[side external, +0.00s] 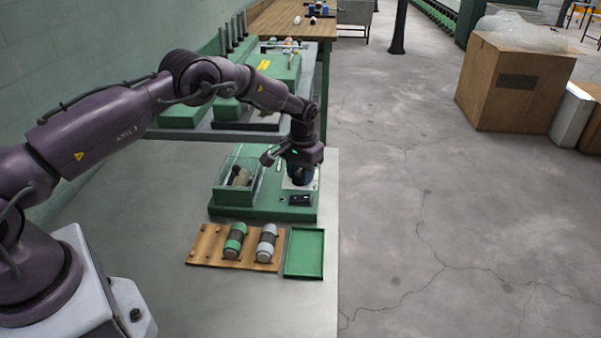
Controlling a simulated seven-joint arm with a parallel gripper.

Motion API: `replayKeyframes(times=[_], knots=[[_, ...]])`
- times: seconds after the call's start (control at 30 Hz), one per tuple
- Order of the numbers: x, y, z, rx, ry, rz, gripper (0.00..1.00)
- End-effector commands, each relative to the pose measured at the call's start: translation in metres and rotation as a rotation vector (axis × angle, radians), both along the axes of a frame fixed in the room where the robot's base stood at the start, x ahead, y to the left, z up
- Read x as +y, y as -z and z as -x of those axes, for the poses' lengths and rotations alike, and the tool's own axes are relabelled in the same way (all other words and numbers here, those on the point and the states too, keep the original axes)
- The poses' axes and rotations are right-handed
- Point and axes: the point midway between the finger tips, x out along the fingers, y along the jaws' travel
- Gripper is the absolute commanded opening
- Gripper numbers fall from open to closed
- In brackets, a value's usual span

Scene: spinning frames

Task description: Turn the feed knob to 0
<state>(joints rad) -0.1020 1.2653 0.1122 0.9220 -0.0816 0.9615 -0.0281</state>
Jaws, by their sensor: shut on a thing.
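The green machine (262,212) stands on the grey bench, with a clear-covered box (238,179) on its left part. A pale dial plate (313,184) is on its right part. My gripper (301,180) points down over this plate and is shut on the feed knob. The fingers and wrist hide the knob almost wholly, so its pointer and the number it stands at cannot be read. A small dark panel (300,200) lies just in front of the plate.
In front of the machine, a wooden board (207,246) holds a green-and-dark spool (234,241) and a white-and-dark spool (267,243). An empty green tray (305,252) lies to their right. More green equipment (275,70) stands behind. The bench's right edge is close to the machine.

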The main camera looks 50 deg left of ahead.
Motion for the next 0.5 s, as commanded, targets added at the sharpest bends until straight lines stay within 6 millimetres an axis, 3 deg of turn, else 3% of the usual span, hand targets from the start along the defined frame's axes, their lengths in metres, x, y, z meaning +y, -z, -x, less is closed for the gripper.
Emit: replayKeyframes(times=[0.23, 0.27, 0.33, 0.5], knots=[[0.0003, -0.0012, -0.0008, -0.003, -0.003, -0.001, 0.10], [0.0003, -0.0012, -0.0008, -0.003, -0.003, -0.001, 0.41], [0.0003, -0.0011, -0.0008, -0.003, -0.002, -0.001, 0.57], [0.0002, -0.0006, -0.0005, -0.002, -0.001, 0.001, 0.59]])
